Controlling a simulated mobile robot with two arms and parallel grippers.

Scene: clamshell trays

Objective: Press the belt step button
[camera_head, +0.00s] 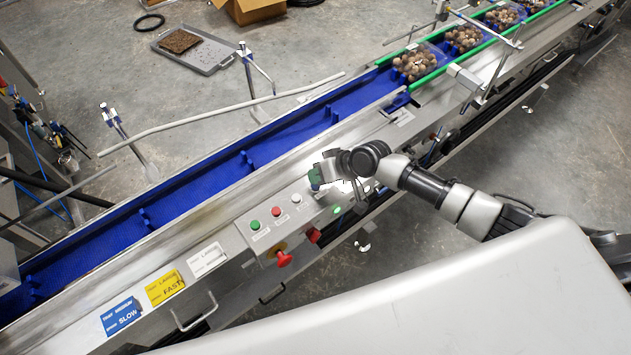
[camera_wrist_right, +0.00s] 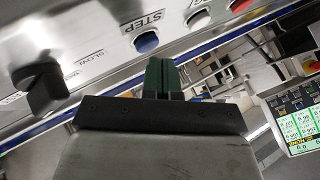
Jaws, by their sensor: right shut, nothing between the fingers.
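The step button is a blue round button (camera_wrist_right: 146,42) under the printed word STEP in the right wrist view. In the head view it cannot be made out and seems hidden by my right gripper. My right gripper (camera_head: 315,180) is over the upper end of the conveyor's control panel (camera_head: 245,238). Its green fingers also show in the right wrist view (camera_wrist_right: 160,72), shut with nothing between them. Their tips appear just below and slightly right of the blue button; I cannot tell whether they touch the panel. My left gripper is not in view.
A black knob (camera_wrist_right: 38,85) stands left of the fingers. A white button (camera_wrist_right: 198,18) and a red button (camera_wrist_right: 240,5) are to the right. The panel also carries a red mushroom button (camera_head: 284,259). The blue belt (camera_head: 200,190) runs behind, with filled clamshell trays (camera_head: 415,64) farther up.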

